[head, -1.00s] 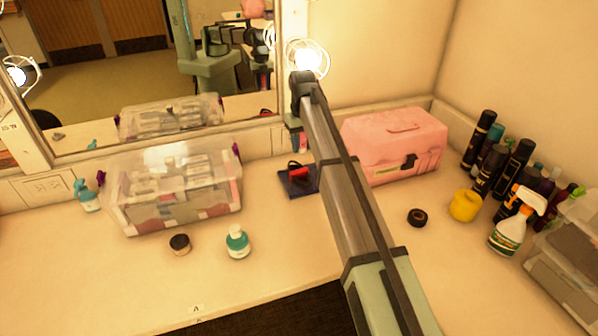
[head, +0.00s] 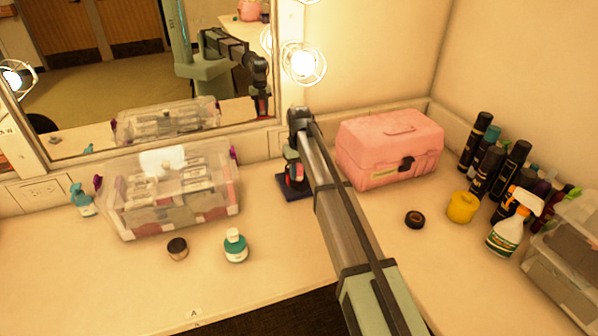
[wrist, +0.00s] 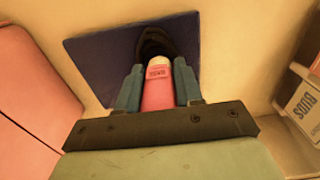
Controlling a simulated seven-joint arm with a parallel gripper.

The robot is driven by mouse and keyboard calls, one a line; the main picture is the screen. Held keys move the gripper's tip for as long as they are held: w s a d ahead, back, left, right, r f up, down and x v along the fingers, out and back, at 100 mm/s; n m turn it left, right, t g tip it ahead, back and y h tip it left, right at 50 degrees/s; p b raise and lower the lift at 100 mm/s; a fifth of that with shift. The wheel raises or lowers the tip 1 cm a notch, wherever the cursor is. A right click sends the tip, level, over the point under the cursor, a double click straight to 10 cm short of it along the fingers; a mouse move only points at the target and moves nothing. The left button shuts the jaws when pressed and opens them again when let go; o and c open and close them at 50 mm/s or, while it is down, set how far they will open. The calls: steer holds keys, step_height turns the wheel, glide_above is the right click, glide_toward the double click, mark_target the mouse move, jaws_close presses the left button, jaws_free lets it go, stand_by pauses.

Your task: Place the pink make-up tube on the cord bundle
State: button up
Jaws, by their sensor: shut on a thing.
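The pink make-up tube (wrist: 158,92), with a pale end and a dark label, is held between the two fingers of my gripper (wrist: 160,85) in the wrist view. The black cord bundle (wrist: 152,42) lies on a dark blue mat (wrist: 95,52) just beyond the tube's pale end and is partly hidden by it. Whether they touch cannot be told. In the head view my gripper (head: 293,163) points down, low over the dark blue mat (head: 290,193). There the tube and the cords are small, and my arm partly covers that area.
A pink case (head: 388,152) stands right of the mat, and a clear lidded box (head: 170,205) stands left. Black tape (head: 414,219), yellow tape (head: 461,207), a spray bottle (head: 508,236) and several dark cans are at right. A small jar (head: 177,248) and teal bottle (head: 235,247) stand in front.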

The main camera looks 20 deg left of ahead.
steer(key=shift+f, duration=0.1)
steer(key=o, duration=1)
step_height(320, 180, up, 12)
steer(key=shift+r, duration=0.15)
steer(key=shift+a, duration=0.1)
stand_by(0.5)
